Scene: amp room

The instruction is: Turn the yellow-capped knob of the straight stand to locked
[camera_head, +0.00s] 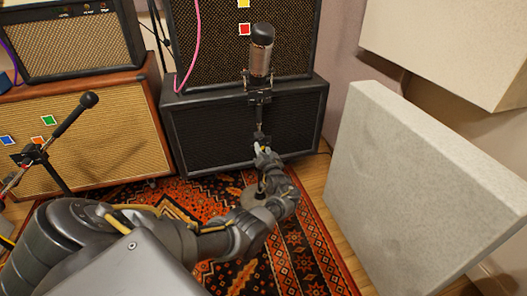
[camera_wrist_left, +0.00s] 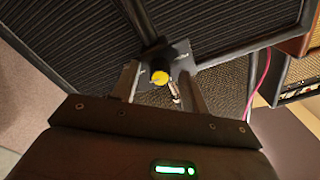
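The straight stand (camera_head: 260,118) rises upright from a round base on the rug and carries a large microphone (camera_head: 261,52). Its yellow-capped knob (camera_wrist_left: 159,77) shows in the left wrist view, on a dark plate with small markings too small to read. My left gripper (camera_head: 262,152) is at the stand, below the microphone. In the left wrist view the gripper's fingers (camera_wrist_left: 158,84) are apart, one on each side of the knob, with gaps visible beside the yellow cap. In the head view the gripper and wrist hide most of the knob. My right gripper is out of view.
Black speaker cabinets (camera_head: 245,125) stand behind the stand. A tan amp cabinet (camera_head: 85,140) is at the left, with a tilted microphone on a boom (camera_head: 70,118) before it. A pale panel (camera_head: 415,190) leans at the right. A patterned rug (camera_head: 310,245) covers the floor.

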